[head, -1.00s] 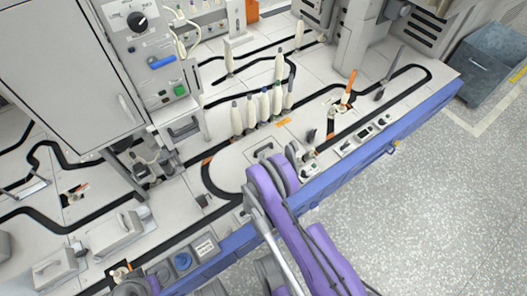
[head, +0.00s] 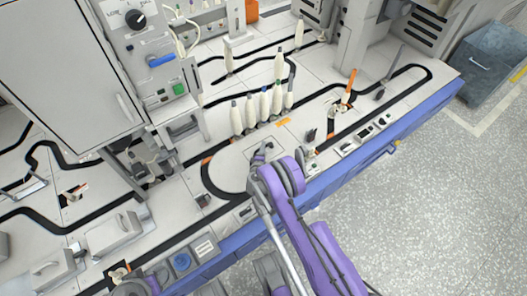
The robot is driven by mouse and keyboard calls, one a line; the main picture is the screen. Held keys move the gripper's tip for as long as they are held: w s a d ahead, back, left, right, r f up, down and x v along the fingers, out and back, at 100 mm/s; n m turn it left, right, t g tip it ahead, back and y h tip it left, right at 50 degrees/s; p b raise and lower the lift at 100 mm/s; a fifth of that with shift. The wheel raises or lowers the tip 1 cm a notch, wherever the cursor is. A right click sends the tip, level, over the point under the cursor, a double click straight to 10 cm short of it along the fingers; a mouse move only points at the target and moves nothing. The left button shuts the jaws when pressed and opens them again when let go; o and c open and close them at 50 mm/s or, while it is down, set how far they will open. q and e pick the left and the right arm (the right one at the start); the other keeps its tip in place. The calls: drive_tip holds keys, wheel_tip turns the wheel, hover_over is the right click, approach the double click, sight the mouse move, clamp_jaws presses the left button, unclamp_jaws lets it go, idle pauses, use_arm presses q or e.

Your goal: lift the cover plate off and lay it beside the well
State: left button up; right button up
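The cover plate (head: 245,153) appears to be the pale flat panel inside the black track loop, behind the front edge of the workbench. Its grey handle, clear a second ago, is now mostly hidden by my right gripper. My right gripper (head: 261,154) is at the handle; its fingers are small and partly covered by its own wrist, so I cannot tell whether they are open or shut on it. The plate looks flat on the bench. No well opening shows.
A row of several white bobbins (head: 264,103) stands just behind the plate. Small black and orange fittings (head: 311,135) stand to its right. A grey cabinet (head: 70,75) rises at the left. The blue front rail (head: 330,178) edges the bench.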

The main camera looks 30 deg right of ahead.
clamp_jaws()
idle(1.3)
